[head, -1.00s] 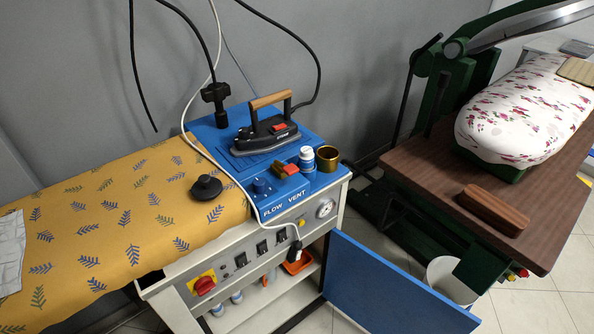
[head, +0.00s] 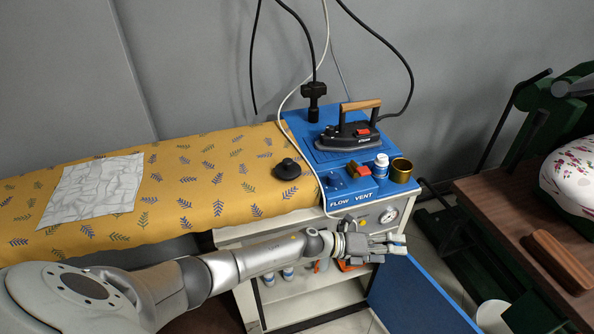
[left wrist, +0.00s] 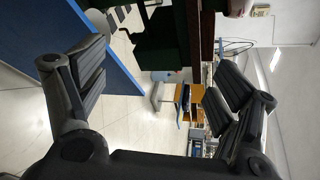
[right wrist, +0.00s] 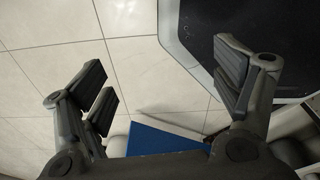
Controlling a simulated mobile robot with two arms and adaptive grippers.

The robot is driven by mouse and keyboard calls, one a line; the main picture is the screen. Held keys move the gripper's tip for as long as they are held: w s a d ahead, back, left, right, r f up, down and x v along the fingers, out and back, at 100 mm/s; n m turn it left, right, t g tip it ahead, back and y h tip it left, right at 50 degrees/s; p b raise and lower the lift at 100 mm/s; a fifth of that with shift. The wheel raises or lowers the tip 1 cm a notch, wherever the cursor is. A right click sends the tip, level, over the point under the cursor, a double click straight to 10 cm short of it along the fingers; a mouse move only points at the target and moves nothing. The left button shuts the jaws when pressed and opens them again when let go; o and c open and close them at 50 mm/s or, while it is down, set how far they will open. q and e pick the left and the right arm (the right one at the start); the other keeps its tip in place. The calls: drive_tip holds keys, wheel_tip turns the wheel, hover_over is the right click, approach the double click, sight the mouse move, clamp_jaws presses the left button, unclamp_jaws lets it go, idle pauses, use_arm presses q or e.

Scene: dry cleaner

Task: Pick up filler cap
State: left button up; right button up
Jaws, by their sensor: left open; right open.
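The filler cap appears to be the black round cap with a raised knob (head: 287,168). It lies on the patterned ironing board near its right end, beside the blue-topped steam station (head: 330,187). My left gripper (head: 392,243) reaches in from the left, in front of the station and right of the cap, apart from it. In the left wrist view it is open and empty (left wrist: 158,85), and the cap does not show there. My right gripper (right wrist: 165,85) is open and empty over the tiled floor, outside the head view.
The iron (head: 348,132), a white bottle (head: 382,165) and a brass cup (head: 401,170) stand on the station. A grey cloth (head: 95,188) lies on the board (head: 180,180). The blue door (head: 415,295) hangs open. A pale hose crosses beside the cap.

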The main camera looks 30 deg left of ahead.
use_arm(q)
wheel_tip(320, 180, up, 7)
drive_tip(key=d+m+g+p, duration=0.1)
drive_tip(key=m+g, duration=0.3)
drive_tip(key=m, duration=0.5)
drive_tip(key=m+g+y+p, duration=0.2)
drive_tip(key=m+y+p, duration=0.2)
drive_tip(key=m+y, duration=1.3)
approach(288, 161)
drive_tip(key=a+m, duration=0.1)
drive_tip(key=a, duration=0.1)
drive_tip(key=shift+h, duration=0.5)
drive_tip(key=p+x, duration=0.1)
drive_tip(key=x, duration=0.3)
drive_tip(key=shift+w+d+f, duration=0.1)
drive_tip(key=shift+w+f, duration=0.15)
drive_tip(key=shift+f, duration=0.05)
drive_tip(key=x, duration=0.1)
drive_tip(key=p+x, duration=0.1)
drive_tip(key=x, duration=0.1)
drive_tip(key=p+x, duration=0.1)
drive_tip(key=shift+s+d+f, duration=0.1)
drive_tip(key=shift+d+f, duration=0.2)
drive_tip(key=shift+f, duration=0.1)
drive_tip(key=shift+a+f+p, duration=0.15)
drive_tip(key=shift+f+p, duration=0.15)
drive_tip(key=shift+f, duration=0.2)
use_arm(e)
wheel_tip(288, 161, up, 9)
drive_tip(key=w+a, duration=0.1)
